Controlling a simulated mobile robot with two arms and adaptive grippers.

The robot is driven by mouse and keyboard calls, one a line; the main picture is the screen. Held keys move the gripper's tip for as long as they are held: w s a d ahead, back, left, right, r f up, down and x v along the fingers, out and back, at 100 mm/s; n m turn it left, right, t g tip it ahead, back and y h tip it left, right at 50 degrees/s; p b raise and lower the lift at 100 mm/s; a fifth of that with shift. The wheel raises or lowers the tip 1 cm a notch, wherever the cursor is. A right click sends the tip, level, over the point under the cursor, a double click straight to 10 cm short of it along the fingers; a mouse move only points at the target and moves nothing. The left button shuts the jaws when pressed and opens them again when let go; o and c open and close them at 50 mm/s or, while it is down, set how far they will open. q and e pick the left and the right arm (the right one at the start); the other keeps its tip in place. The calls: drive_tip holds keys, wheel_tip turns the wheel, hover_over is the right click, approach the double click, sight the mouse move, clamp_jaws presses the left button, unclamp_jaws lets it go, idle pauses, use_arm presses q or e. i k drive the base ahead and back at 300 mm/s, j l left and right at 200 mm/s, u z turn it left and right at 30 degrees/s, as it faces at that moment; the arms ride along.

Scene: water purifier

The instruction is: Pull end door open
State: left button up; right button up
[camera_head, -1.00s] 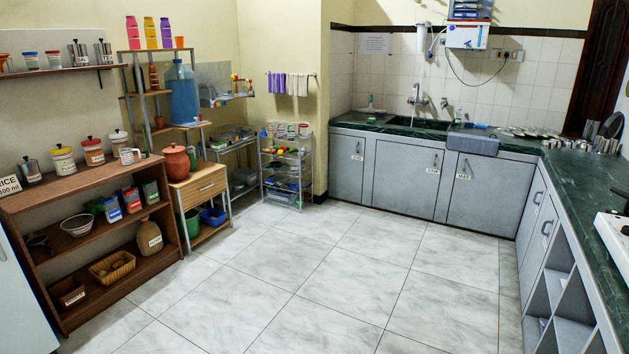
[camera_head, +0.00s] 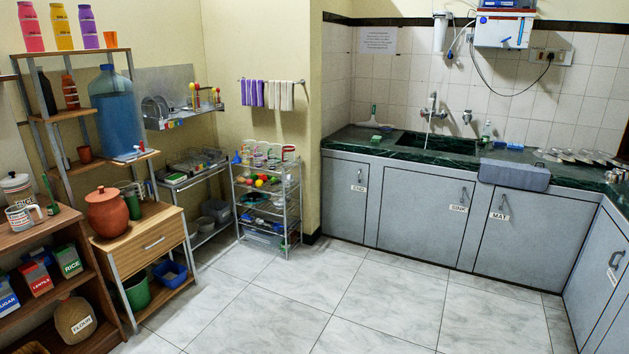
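The end door (camera_head: 346,201) is the leftmost grey cabinet door under the green counter, beside the wall corner. It is shut. Its small handle (camera_head: 359,175) is near the top right of the door, above a white label reading END. The sink door (camera_head: 424,216) and the mat door (camera_head: 533,236) are to its right, both shut. Neither of my grippers shows in the head view.
The tiled floor (camera_head: 330,290) in front of the doors is clear. A wire rack (camera_head: 266,205) with produce stands left of the end door, past a wall edge. A grey mat (camera_head: 514,174) hangs over the counter edge. Shelves (camera_head: 150,245) line the left side.

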sight(345, 183)
drive_tip(key=i, duration=2.35)
